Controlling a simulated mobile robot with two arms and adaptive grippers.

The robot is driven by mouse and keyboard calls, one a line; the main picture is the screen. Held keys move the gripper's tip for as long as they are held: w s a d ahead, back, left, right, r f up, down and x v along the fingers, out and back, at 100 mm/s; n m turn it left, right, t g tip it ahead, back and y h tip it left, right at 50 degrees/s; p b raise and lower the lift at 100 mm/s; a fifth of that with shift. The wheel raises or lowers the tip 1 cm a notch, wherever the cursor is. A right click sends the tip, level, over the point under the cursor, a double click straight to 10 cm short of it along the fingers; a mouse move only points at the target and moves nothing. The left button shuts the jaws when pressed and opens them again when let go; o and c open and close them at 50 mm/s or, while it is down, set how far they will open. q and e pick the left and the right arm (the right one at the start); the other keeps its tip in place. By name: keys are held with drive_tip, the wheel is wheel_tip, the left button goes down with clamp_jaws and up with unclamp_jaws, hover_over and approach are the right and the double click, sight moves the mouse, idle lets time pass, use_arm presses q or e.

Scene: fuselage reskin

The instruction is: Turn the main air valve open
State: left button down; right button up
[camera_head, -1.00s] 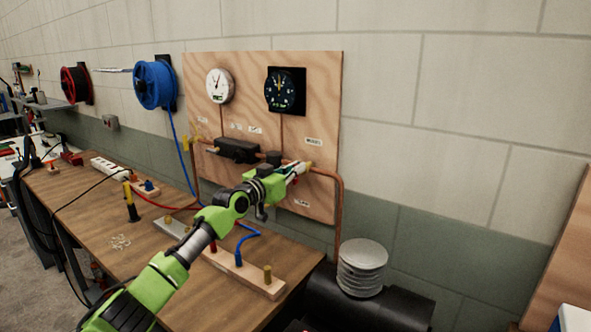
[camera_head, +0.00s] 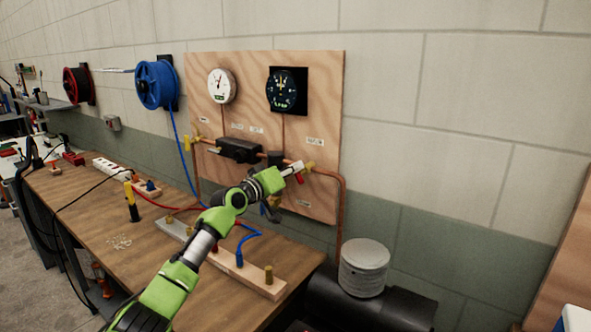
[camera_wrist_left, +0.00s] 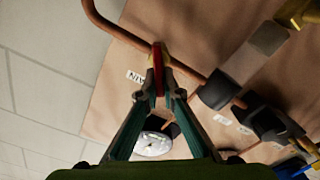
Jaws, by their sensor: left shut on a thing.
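The main air valve shows as a red lever handle (camera_head: 299,179) with a brass body (camera_head: 309,167) on the copper pipe at the right of the plywood panel. My left gripper (camera_head: 294,172) reaches it from the lower left. In the left wrist view the red handle (camera_wrist_left: 157,62) stands between the fingertips of my left gripper (camera_wrist_left: 158,92), which is shut on it. A label ending in "AIN" (camera_wrist_left: 136,76) is beside the handle. The fingers and wrist hide part of the valve in the head view. My right gripper is not in view.
The plywood panel (camera_head: 320,100) carries a white gauge (camera_head: 222,85), a dark gauge (camera_head: 287,90) and a black pipe fitting (camera_head: 238,150). Below is a workbench (camera_head: 110,215) with a wooden fitting strip (camera_head: 255,278). A ribbed grey cylinder (camera_head: 363,268) stands to the right.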

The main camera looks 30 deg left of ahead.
use_arm(q)
drive_tip(key=n, duration=0.3)
drive_tip(key=n+p, duration=0.1)
drive_tip(key=shift+a+f+n, duration=0.2)
drive_tip(key=shift+a+n, duration=0.05)
drive_tip(key=shift+n, duration=0.05)
drive_tip(key=shift+a+f+n+p, duration=0.15)
drive_tip(key=shift+n+p, duration=0.25)
drive_tip(key=shift+n, duration=0.65)
drive_tip(key=shift+f+n+p, duration=0.25)
drive_tip(key=shift+n+p, duration=0.15)
drive_tip(key=shift+n, duration=0.7)
drive_tip(key=shift+a+f+n+p, duration=0.15)
drive_tip(key=shift+n+p, duration=0.25)
drive_tip(key=shift+n, duration=0.65)
drive_tip(key=shift+d+f, duration=0.1)
drive_tip(key=shift+d, duration=0.05)
drive_tip(key=c, duration=2.2)
unclamp_jaws()
